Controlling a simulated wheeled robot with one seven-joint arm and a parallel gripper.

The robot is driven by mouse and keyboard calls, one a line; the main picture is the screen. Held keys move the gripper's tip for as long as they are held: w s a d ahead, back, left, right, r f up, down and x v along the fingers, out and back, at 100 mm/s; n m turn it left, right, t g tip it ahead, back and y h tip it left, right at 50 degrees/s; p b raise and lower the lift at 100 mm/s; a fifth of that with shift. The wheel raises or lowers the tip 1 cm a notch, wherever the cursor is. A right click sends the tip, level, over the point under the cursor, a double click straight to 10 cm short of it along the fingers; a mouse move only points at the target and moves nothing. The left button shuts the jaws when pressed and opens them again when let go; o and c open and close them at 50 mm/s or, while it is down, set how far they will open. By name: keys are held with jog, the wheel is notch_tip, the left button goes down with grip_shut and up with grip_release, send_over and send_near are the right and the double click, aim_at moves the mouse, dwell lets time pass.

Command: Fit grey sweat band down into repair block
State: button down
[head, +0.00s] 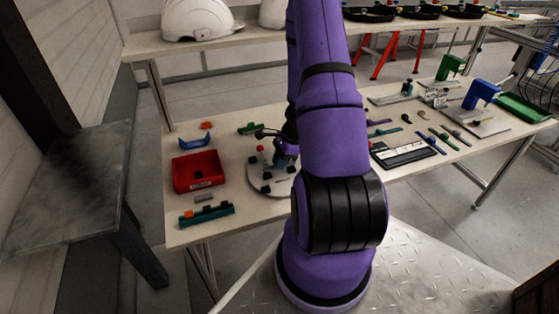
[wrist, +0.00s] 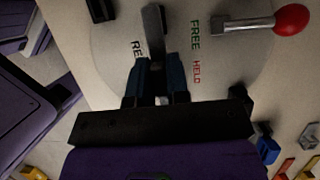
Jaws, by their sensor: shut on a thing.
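My gripper (wrist: 155,66) is shut on a dark grey bar (wrist: 153,22), which looks like the grey sweat band. The bar sticks out past the fingertips, over a round pale plate (wrist: 110,48). I cannot tell whether its lower end touches anything. Black letters "RE" show beside the bar, the rest hidden. A repair block cannot be picked out for sure; the bar and fingers cover that part. In the head view my gripper (head: 287,148) is low over the round plate (head: 262,188), partly hidden by my arm.
A red-knobbed lever (wrist: 250,24) lies on the plate near the words FREE and HELD. Black blocks stand at the plate's rim. Left of it are a red bin (head: 198,171), a small grey strip (head: 204,197) and a teal holder (head: 206,215). Coloured strips and tools lie to the right.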

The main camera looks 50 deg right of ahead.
jog(key=shift+f, duration=0.8)
jog(key=c, duration=1)
grip_release()
jog(key=v, duration=1)
jog(key=shift+d+r, duration=0.1)
jog(key=shift+r, duration=0.3)
